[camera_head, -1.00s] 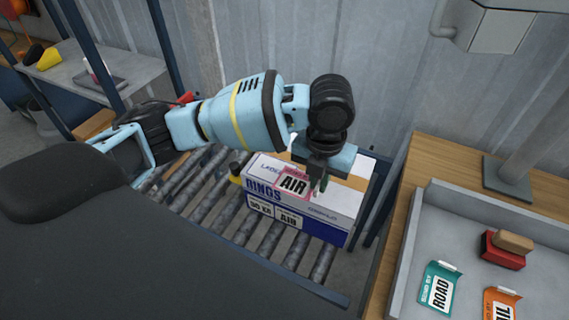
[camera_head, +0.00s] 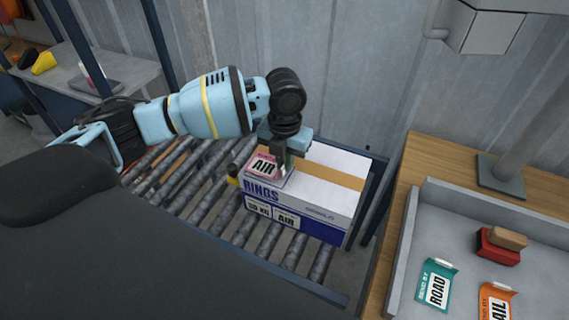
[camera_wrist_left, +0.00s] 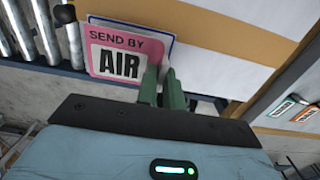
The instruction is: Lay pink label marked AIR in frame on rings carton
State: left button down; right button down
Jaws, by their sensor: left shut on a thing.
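The pink label marked AIR (camera_head: 263,166) is in my left gripper (camera_head: 287,168), above the left part of the rings carton's top. In the left wrist view the label (camera_wrist_left: 117,50) reads SEND BY AIR, and the green fingertips (camera_wrist_left: 162,88) are shut on its right edge. A blue outline, likely the frame, shows just past the label's edge; the label covers most of it. The rings carton (camera_head: 325,204) is white and blue with a tan tape strip and stands on the roller conveyor. I cannot tell whether the label touches the carton. My right gripper is not in view.
A grey tray (camera_head: 408,250) on the wooden table at the right holds a teal ROAD label (camera_head: 437,284), an orange label (camera_head: 495,302) and a red block with a brown top (camera_head: 499,245). Conveyor rollers (camera_head: 210,200) lie bare left of the carton.

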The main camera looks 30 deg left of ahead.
pick_arm(q)
jog(key=shift+f, duration=0.7)
jog(key=shift+f, duration=0.2)
jog(key=c, duration=1.5)
grip_release()
jog(key=shift+r, duration=0.15)
notch_tip(320, 180, up, 12)
jog(key=shift+r, duration=0.1)
